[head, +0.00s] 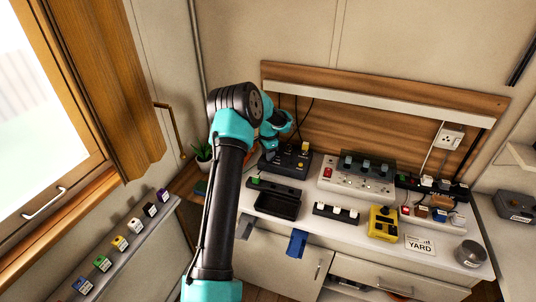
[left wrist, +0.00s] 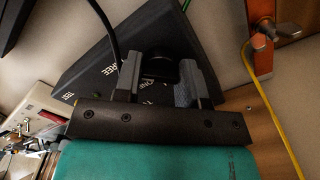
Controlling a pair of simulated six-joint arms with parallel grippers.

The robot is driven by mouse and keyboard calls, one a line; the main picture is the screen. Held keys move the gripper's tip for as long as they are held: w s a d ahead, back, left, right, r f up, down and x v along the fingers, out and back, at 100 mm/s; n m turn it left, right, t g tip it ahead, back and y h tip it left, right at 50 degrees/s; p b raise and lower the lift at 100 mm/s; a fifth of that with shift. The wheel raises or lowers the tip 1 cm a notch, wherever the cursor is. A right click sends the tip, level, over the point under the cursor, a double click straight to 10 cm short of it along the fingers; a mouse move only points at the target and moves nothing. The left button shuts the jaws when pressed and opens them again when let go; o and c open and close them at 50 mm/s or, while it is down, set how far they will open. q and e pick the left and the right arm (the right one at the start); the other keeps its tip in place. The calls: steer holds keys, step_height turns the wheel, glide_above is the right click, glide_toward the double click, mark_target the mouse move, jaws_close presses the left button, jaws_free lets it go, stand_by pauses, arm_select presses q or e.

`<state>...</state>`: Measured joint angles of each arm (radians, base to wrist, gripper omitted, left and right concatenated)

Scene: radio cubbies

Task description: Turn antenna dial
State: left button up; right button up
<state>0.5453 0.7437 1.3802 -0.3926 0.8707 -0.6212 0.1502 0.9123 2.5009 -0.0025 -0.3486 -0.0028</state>
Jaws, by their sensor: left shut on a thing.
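The antenna dial shows in the left wrist view as a small black knob (left wrist: 163,68) on a dark box (left wrist: 90,62) with white lettering, partly upside down and unreadable in full. My left gripper (left wrist: 160,80) is shut on this knob, one grey finger on each side of it. In the head view my left gripper (head: 270,150) is at the left end of the dark box (head: 296,164) at the back left of the counter. The gripper and arm hide the dial there. My right gripper is not in view.
A black tray (head: 278,206) lies in front of the box. A pale switch panel (head: 352,181) stands to its right, with a yellow device (head: 383,224) and a power strip (head: 432,188) beyond. A plant (head: 202,152) stands at left. A yellow cable (left wrist: 258,90) hangs near the gripper.

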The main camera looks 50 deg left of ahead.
arm_select(q)
steer(key=shift+c, duration=0.6)
steer(key=shift+n, duration=0.4)
steer(key=n, duration=0.9)
steer(key=shift+n, duration=0.3)
steer(key=n, duration=0.3)
steer(key=shift+n, duration=0.3)
steer(key=n, duration=1.3)
